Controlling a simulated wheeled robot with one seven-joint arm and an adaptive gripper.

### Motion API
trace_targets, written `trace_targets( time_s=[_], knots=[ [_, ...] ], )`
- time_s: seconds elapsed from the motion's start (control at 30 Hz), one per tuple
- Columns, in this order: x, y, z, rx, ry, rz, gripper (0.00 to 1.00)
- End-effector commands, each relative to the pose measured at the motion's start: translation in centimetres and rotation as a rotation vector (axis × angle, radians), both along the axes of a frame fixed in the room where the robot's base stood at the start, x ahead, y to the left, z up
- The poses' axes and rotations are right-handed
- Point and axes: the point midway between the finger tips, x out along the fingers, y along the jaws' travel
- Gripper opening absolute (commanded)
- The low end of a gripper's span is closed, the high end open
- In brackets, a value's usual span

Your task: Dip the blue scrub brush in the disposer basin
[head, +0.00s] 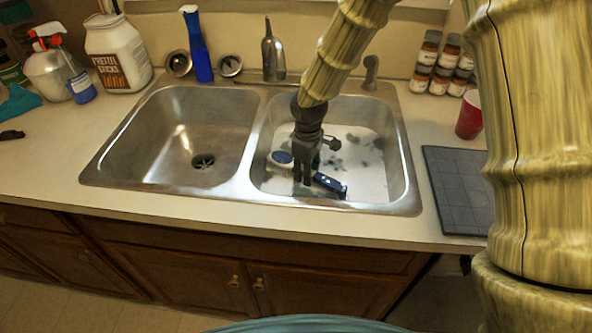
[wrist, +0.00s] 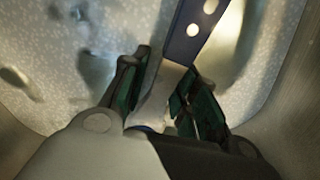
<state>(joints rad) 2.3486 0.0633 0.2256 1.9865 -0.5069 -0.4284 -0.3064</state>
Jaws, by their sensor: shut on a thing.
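My gripper (head: 302,176) points down into the right basin (head: 385,185) of the double sink. It is shut on the blue scrub brush (head: 329,184). In the wrist view, the fingers (wrist: 165,82) close around its pale neck, and the dark blue handle with light spots (wrist: 188,32) reaches out beyond them. A round white and blue part (head: 281,158) shows just left of the gripper in the head view; I cannot tell whether it is the brush's head. The right basin has a pale, speckled bottom with dark patches. The left basin (head: 165,130) is empty, with a dark drain.
Behind the sink stand a blue bottle (head: 199,50), a grey bottle (head: 272,55) and the faucet parts. A pretzel jar (head: 117,55) and spray bottle (head: 52,70) are at left. Spice jars (head: 428,55), a red cup (head: 469,117) and a dark mat (head: 460,190) are at right.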

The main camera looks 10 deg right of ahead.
Motion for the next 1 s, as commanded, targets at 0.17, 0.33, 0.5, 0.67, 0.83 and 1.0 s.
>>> trace_targets(
  time_s=[0.17,0.33,0.5,0.67,0.83,1.0],
  knots=[
    [0.0,0.0,1.7,-0.001,0.001,0.0,0.0],
    [0.0,0.0,3.0,-0.001,0.001,0.0,0.0],
    [0.0,0.0,4.3,-0.001,0.001,0.0,0.0],
    [0.0,0.0,5.5,-0.002,0.001,0.0,0.0],
    [0.0,0.0,6.7,-0.002,0.001,0.0,0.0],
    [0.0,0.0,8.0,-0.002,0.001,0.0,0.0]
  ],
)
